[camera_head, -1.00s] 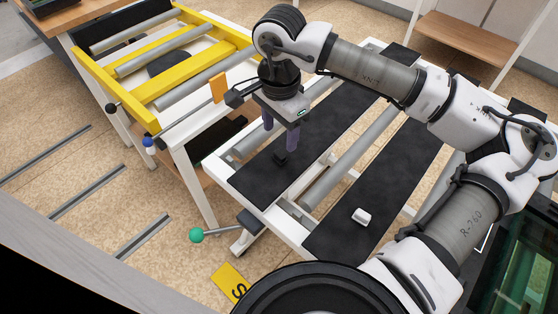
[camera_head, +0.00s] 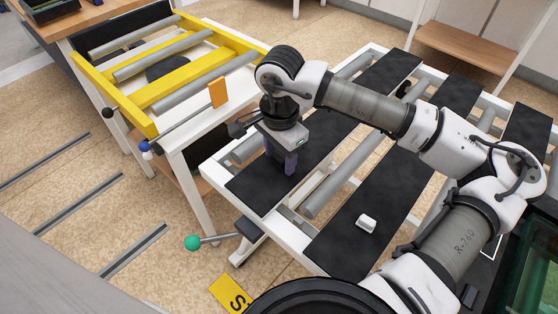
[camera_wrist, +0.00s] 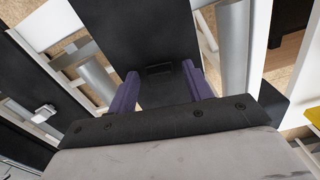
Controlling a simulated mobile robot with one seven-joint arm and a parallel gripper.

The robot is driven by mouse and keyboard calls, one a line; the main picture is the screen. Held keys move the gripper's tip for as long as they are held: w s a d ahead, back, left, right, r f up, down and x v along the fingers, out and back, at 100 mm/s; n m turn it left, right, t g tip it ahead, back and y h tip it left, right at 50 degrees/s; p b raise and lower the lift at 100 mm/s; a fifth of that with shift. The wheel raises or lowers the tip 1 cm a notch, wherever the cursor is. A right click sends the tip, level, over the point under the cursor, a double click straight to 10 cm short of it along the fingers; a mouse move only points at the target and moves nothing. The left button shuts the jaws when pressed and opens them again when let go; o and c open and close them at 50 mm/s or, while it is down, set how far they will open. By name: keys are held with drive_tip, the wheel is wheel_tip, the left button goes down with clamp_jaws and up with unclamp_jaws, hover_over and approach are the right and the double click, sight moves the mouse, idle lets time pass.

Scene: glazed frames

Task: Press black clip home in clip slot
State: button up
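My gripper (camera_head: 281,168) points down at the near left end of a black strip on the white-framed table. In the wrist view its two purple fingers (camera_wrist: 160,72) stand apart, with a gap between the tips. A small dark block, which looks like the black clip (camera_wrist: 160,69), lies between the fingertips, with a visible gap on each side. It is hard to tell from the black strip around it. In the head view the fingers hide it. I cannot make out the clip slot for certain.
The white-framed table (camera_head: 215,180) carries black strips (camera_head: 345,215) and grey rollers (camera_head: 335,180). A small white block (camera_head: 366,223) lies on the neighbouring strip. A dark item (camera_head: 403,90) sits farther back.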

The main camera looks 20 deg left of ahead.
sight(280, 158)
drive_tip(key=c, duration=0.8)
drive_tip(key=shift+r+p, duration=1.35)
drive_tip(key=shift+r, duration=2.15)
